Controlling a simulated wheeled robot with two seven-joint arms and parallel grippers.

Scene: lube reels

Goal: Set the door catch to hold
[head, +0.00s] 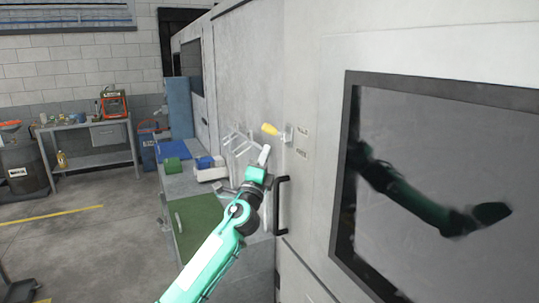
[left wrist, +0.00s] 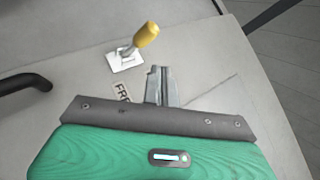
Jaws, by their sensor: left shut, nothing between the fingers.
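The door catch is a lever with a yellow grip (head: 270,129) on a small pale plate (head: 288,133), fixed to the grey machine wall. In the head view the grip points left, out from the plate. Two small labels (head: 302,142) are beside the plate, too small to read there. The left wrist view shows the yellow grip (left wrist: 147,34), its plate (left wrist: 126,60) and a partly hidden label starting "FR" (left wrist: 122,92). My left gripper (head: 265,153) is shut and empty, just below the lever and apart from it. Its closed fingers (left wrist: 160,84) show below the plate.
A black door handle (head: 281,205) stands out from the wall just below the catch, close to my left wrist. A dark window (head: 430,190) with an arm-like reflection is at right. A bench with a green mat (head: 197,222) runs along the wall at left.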

